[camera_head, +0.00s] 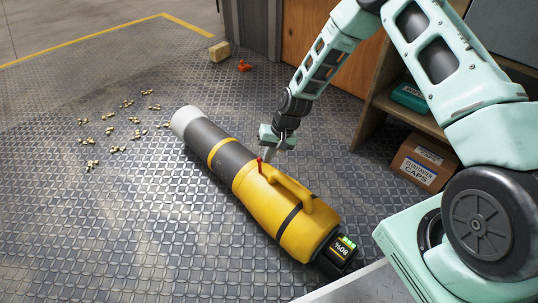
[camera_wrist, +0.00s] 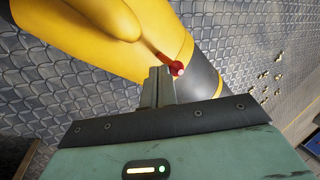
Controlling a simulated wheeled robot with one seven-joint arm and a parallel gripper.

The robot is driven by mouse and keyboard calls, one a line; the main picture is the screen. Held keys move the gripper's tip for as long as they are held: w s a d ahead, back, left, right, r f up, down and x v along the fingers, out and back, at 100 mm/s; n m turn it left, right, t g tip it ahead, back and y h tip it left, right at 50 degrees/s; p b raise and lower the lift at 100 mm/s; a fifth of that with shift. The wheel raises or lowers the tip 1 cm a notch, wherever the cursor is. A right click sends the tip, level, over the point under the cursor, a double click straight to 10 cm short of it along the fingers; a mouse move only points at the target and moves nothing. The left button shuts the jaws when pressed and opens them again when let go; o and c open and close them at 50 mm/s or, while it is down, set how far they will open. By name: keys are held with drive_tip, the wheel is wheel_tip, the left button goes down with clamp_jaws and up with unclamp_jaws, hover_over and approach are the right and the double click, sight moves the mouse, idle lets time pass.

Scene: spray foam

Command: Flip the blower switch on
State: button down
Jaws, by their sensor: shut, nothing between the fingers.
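The yellow and black blower (camera_head: 257,177) lies on the floor, with its pale nozzle end pointing to the upper left. A small red-tipped lever, the switch (camera_head: 261,163), sticks up from the yellow body near the front of the handle. My gripper (camera_head: 265,157) is shut and empty, pointing down right beside the switch. In the wrist view the closed fingertips (camera_wrist: 159,72) lie just left of the red switch tip (camera_wrist: 177,68), very close to it; I cannot tell whether they touch. The blower's yellow body (camera_wrist: 85,52) fills the upper left of that view.
Several small pale pieces (camera_head: 120,125) are scattered on the metal floor left of the blower. A wooden block (camera_head: 219,51) and a small orange object (camera_head: 244,66) lie farther back. A shelf with a cardboard box (camera_head: 423,162) stands at the right.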

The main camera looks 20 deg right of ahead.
drive_tip(key=shift+w+a+r+g+p, duration=0.1)
drive_tip(key=shift+w+r+g+p, duration=0.05)
drive_tip(key=shift+w+g+p, duration=0.2)
drive_tip(key=shift+w+a+g+h+p, duration=0.35)
drive_tip(key=shift+w+g+h+p, duration=0.2)
drive_tip(key=shift+g+p, duration=0.35)
drive_tip(key=shift+w+a+f+m+g+h, duration=0.15)
drive_tip(key=shift+w+m+g+h, duration=0.1)
drive_tip(key=shift+w+g, duration=0.2)
drive_tip(key=shift+w+a+f+m+g+h, duration=0.1)
drive_tip(key=shift+w+m+g+h, duration=0.15)
drive_tip(key=shift+g, duration=0.25)
drive_tip(key=shift+w+a, duration=0.1)
drive_tip(key=shift+w, duration=0.25)
drive_tip(key=shift+s, duration=0.15)
drive_tip(key=shift+s+p, duration=0.3)
drive_tip(key=shift+s+d+f, duration=0.2)
drive_tip(key=shift+s+d, duration=0.1)
drive_tip(key=shift+s, duration=0.05)
